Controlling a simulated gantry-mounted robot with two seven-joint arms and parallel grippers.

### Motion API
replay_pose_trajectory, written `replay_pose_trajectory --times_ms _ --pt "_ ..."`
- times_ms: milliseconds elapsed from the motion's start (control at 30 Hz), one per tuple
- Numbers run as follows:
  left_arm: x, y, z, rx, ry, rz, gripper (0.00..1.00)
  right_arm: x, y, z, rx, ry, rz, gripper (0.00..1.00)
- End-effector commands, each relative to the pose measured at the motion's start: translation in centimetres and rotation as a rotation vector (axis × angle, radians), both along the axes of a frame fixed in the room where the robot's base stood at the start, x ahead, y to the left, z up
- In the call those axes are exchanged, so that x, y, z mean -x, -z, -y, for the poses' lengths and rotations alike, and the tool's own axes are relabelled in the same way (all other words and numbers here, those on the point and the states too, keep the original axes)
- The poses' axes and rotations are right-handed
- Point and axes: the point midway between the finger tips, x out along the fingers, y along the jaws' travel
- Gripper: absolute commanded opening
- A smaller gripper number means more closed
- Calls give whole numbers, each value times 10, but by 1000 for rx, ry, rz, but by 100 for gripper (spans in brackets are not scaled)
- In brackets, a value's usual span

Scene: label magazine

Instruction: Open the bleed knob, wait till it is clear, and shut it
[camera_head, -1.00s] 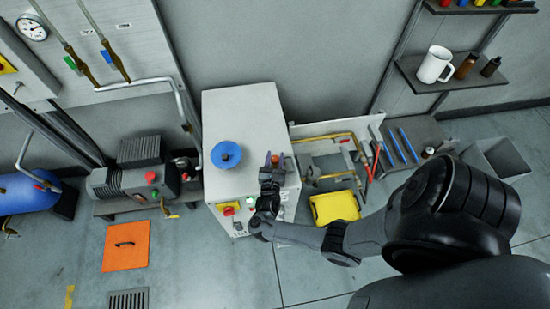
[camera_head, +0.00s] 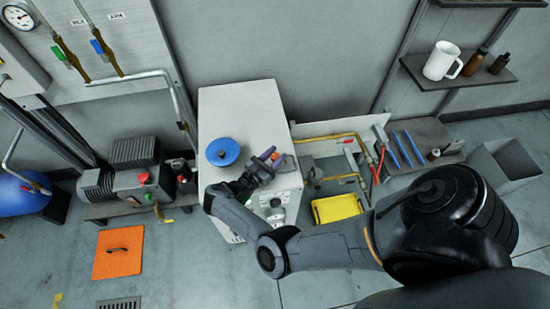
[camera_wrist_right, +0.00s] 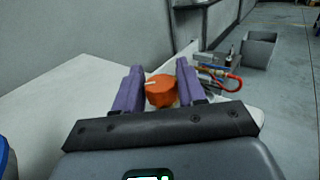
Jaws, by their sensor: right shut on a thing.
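The orange bleed knob (camera_wrist_right: 160,90), with a white pointer mark, sits between the two purple fingers of my right gripper (camera_wrist_right: 158,88) in the right wrist view. The fingers are shut on the knob. In the head view my right gripper (camera_head: 276,160) is at the right side of the top of the white cabinet (camera_head: 245,105), and only a little of the knob shows there. The white mark points to the left in the wrist view. My left gripper is not in view.
A blue round handwheel (camera_head: 223,152) stands on the cabinet top, left of my right gripper. A pump with a red button (camera_head: 143,178) is left of the cabinet. A yellow box (camera_head: 336,208) and pipes are to the right. A white mug (camera_head: 440,62) stands on a shelf.

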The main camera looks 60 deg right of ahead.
Motion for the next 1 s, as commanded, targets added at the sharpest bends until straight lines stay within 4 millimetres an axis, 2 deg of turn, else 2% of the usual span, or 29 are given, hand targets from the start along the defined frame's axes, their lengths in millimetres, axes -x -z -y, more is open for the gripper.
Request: replay_pose_trajectory --times_ms 433,467,567,867,1000 --pt "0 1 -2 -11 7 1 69 0 -1 1 2 9 2 10" --pt "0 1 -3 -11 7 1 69 0 -1 1 2 9 2 45" --pt "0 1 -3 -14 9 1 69 0 -1 1 1 9 2 59" --pt "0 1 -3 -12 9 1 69 0 -1 1 1 8 2 59" --pt "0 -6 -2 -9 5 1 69 0 -7 1 1 8 2 59"
